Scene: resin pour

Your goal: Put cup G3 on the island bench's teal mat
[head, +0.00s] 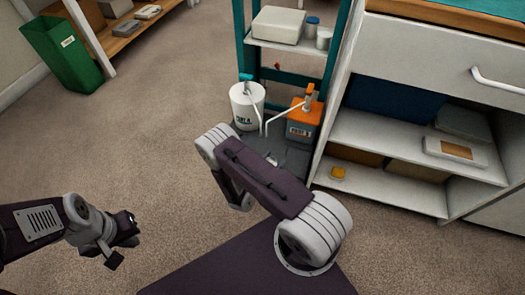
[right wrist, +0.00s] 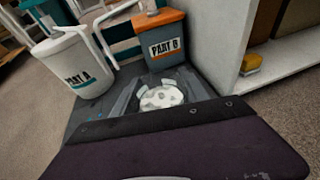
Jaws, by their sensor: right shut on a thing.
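In the right wrist view my right gripper (right wrist: 160,108) is shut on a pale, rounded thing (right wrist: 161,96), apparently a cup, above the dark tray. No G3 label can be read on it.
A white PART A pail (head: 246,108) and an orange-topped PART B container (head: 303,122) with pumps stand beyond my right arm. They also show close by in the right wrist view. A teal-framed rack (head: 287,50) and white shelves (head: 400,150) flank them. Open carpet lies left.

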